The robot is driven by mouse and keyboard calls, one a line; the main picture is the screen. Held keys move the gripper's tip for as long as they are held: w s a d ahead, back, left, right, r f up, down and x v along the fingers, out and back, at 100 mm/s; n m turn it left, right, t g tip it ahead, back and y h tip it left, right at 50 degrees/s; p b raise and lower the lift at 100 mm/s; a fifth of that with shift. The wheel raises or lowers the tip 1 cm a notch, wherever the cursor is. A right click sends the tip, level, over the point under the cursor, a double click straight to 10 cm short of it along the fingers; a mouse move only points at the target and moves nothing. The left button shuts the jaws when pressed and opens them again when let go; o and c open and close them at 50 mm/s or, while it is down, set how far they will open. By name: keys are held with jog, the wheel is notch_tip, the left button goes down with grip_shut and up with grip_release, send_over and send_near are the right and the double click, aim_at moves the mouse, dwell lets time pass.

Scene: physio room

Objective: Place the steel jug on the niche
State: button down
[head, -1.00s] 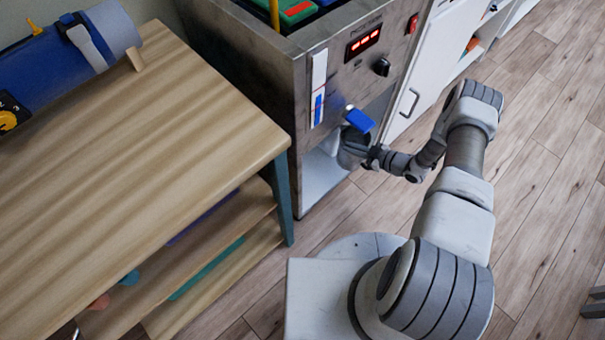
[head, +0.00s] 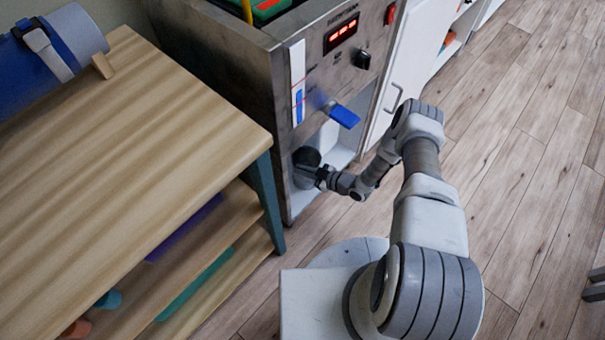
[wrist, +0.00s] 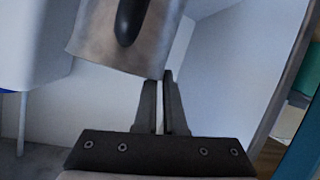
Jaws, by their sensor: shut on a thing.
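The steel jug (head: 306,157) shows small and dark at the lower left of the niche opening in the head view. In the wrist view the jug (wrist: 95,38) fills the upper left, with a dark handle facing me. My gripper (head: 322,176) is shut on the jug; in the wrist view its fingers (wrist: 162,80) meet at the jug's lower edge. The niche (head: 334,137) is a white-lined opening low in the steel cabinet's front, and its pale walls (wrist: 215,75) surround the jug in the wrist view. I cannot tell whether the jug touches the niche floor.
A blue tap lever (head: 343,115) sticks out above the opening. The steel cabinet (head: 225,75) carries a red display (head: 341,34) and a knob. A wooden table (head: 130,140) with lower shelves stands close on the left.

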jog(key=shift+f, duration=0.85)
jog(key=c, duration=1)
grip_release()
jog(key=shift+d+r, duration=0.15)
jog(key=shift+r, duration=0.05)
jog(key=p+v, duration=0.3)
jog(key=v, duration=0.8)
jog(key=shift+s+d, duration=0.25)
jog(key=shift+d, duration=0.05)
